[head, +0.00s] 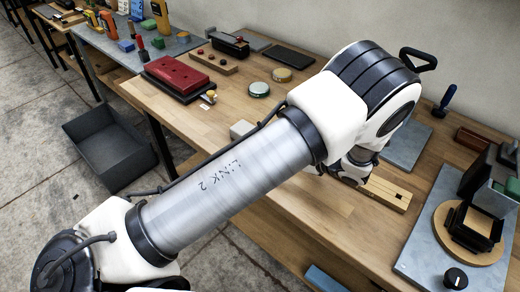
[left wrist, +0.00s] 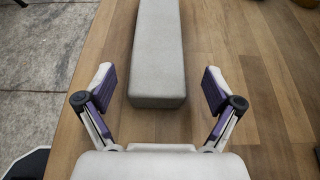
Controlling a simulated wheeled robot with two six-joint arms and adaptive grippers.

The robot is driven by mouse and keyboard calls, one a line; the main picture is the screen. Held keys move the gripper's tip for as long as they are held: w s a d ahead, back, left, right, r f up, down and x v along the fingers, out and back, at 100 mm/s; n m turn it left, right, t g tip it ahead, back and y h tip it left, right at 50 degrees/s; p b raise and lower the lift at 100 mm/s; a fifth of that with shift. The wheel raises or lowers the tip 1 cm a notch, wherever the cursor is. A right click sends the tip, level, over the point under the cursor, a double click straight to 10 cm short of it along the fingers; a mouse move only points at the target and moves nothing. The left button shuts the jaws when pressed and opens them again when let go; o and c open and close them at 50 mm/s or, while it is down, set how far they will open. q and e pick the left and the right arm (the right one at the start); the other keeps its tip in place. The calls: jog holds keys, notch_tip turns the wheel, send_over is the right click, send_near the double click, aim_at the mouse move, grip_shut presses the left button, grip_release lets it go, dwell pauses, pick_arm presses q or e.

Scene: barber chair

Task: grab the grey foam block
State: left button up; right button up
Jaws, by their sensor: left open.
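The grey foam block (left wrist: 158,55) is a long, light grey bar lying on the wooden table in the left wrist view. Its near end is between the two fingers of my left gripper (left wrist: 159,82), which is open. There is a gap between the block and each finger. The block's far end runs out of the top of that view. In the head view a small part of a light grey block (head: 242,129) shows beside my left arm, which hides the rest. The left gripper's fingers are hidden there. My right gripper is not in view.
On the wooden table (head: 150,96) stand a red block on a dark base (head: 178,76), round tins (head: 259,89) and a wooden strip (head: 388,192). A grey plate with a black fixture (head: 470,228) is at the right. A dark open bin (head: 110,145) is on the floor.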

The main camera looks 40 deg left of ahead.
pick_arm(q)
jog(key=shift+a+f+b, duration=0.4)
jog(key=shift+f+b, duration=0.4)
jog(key=shift+b, duration=0.1)
jog(key=x, duration=0.3)
jog(key=shift+r, duration=0.3)
jog(key=shift+a, duration=0.3)
jog(key=shift+s+r, duration=0.1)
jog(key=shift+r, duration=0.05)
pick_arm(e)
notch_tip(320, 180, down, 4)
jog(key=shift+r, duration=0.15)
pick_arm(q)
jog(key=shift+d, duration=0.1)
jog(key=c, duration=1.1)
jog(key=shift+o, duration=0.2)
